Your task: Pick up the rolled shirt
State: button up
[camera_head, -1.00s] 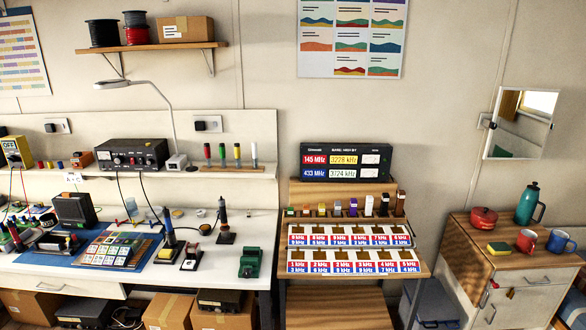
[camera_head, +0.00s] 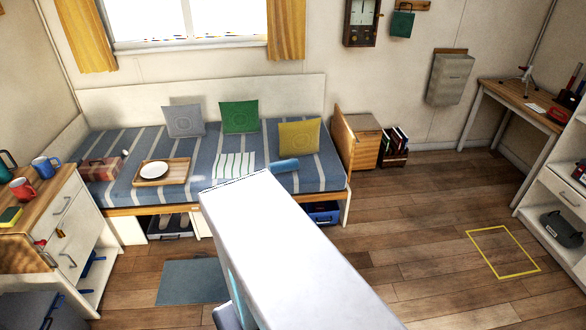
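A blue rolled cloth (camera_head: 284,165), which looks like the rolled shirt, lies on the front right part of the bed (camera_head: 215,192). It is in front of the yellow cushion, and its lower left end is close to the top of my white arm link in the picture. My gripper is not in view, so its state and what it may hold are hidden.
A white-and-green striped cloth (camera_head: 235,165), a wooden tray (camera_head: 150,180) with a white plate, and three cushions are on the bed. A cabinet (camera_head: 70,215) stands at the left. Floor is free at the right around a yellow outline (camera_head: 503,251).

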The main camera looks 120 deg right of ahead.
aim_at(287, 166)
jog(key=u, duration=0.05)
jog(key=k, duration=0.2)
jog(key=z, duration=2.55)
jog(key=i, duration=1.8)
jog(key=z, duration=0.2)
